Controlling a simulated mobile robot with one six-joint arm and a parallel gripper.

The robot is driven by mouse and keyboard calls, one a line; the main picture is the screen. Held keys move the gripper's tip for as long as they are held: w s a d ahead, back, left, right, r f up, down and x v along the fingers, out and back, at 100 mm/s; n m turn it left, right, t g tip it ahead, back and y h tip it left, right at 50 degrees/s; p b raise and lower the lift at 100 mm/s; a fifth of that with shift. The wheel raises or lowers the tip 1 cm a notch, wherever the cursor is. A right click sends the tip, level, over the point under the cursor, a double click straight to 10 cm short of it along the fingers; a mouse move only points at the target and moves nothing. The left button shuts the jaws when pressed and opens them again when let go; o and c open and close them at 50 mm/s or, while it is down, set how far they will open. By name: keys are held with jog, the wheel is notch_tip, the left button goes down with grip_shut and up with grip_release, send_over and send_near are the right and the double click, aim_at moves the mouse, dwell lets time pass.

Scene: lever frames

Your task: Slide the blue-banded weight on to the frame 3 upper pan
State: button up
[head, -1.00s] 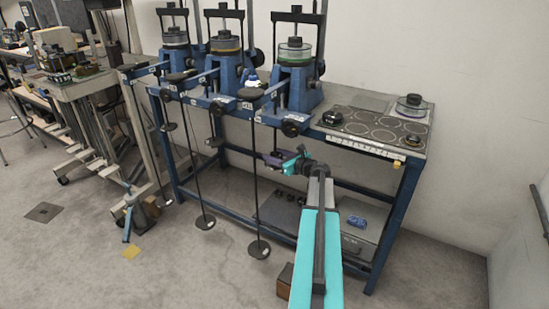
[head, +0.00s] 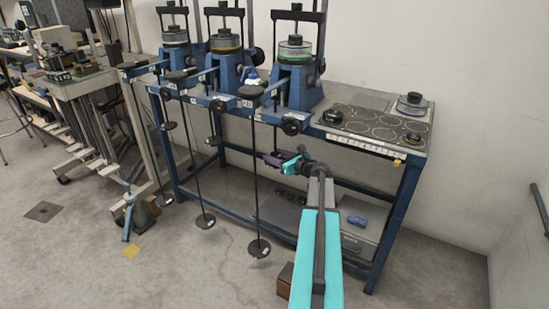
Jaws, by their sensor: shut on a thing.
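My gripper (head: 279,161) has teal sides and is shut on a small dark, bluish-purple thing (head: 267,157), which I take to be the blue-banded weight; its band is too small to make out. It is beside the thin hanging rod (head: 254,190) of the rightmost blue lever frame (head: 299,88), which I take to be frame 3.
Two similar frames (head: 226,72) with hanging rods stand to the left. At right, a top with round places (head: 375,125) carries several dark weights (head: 333,117). A blue crossbar (head: 345,180) runs behind my arm. A grey box with a blue item (head: 357,220) is below.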

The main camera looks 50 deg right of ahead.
jog(key=o, duration=1.3)
jog(key=shift+c, duration=0.2)
jog(key=shift+o, duration=0.2)
jog(key=v, duration=0.6)
jog(key=shift+s, duration=0.4)
jog(key=shift+r, duration=0.1)
dwell(0.7)
